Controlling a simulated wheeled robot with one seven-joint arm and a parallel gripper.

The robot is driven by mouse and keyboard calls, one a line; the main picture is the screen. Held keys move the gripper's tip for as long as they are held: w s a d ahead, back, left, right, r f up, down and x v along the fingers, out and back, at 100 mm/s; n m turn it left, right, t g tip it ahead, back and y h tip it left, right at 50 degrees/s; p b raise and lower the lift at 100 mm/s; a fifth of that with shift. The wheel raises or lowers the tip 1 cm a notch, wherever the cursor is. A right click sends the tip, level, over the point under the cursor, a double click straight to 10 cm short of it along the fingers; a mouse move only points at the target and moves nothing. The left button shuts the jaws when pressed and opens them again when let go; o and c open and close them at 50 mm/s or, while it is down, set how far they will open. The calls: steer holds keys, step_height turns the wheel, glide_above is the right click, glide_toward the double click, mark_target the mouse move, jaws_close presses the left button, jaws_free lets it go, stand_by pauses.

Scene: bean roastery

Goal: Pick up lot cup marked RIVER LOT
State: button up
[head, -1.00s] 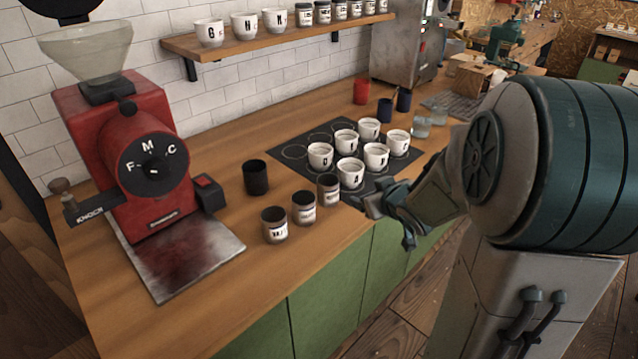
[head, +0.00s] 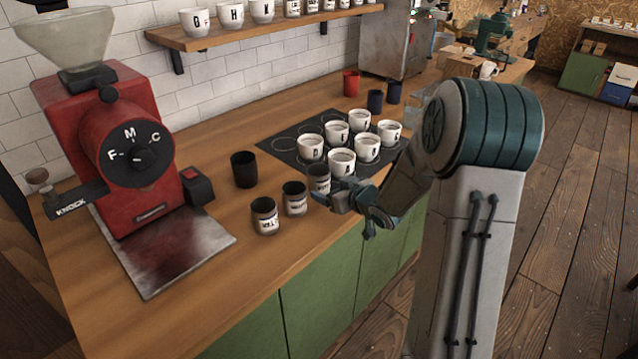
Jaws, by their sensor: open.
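Three dark cups with pale labels stand upright in a slanting row near the counter's front edge: a near cup (head: 264,216), a middle cup (head: 294,199) and a far cup (head: 318,178). Their labels are too small to read surely, so I cannot tell which is marked RIVER LOT. My gripper (head: 343,214) is open and empty at the counter's front edge, just right of the row. It is closest to the far cup and covers part of its lower side. I cannot tell whether it touches that cup.
White lettered cups (head: 341,162) stand on a dark mat (head: 276,151) behind my gripper. A plain black cup (head: 245,169) stands behind the row. A red grinder (head: 130,150) and its metal tray (head: 180,262) are at left. The counter front (head: 240,255) is clear.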

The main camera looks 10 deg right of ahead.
mark_target(326, 187)
steer(key=shift+x, duration=2.6)
steer(key=shift+s+a, duration=0.1)
steer(key=c, duration=1.1)
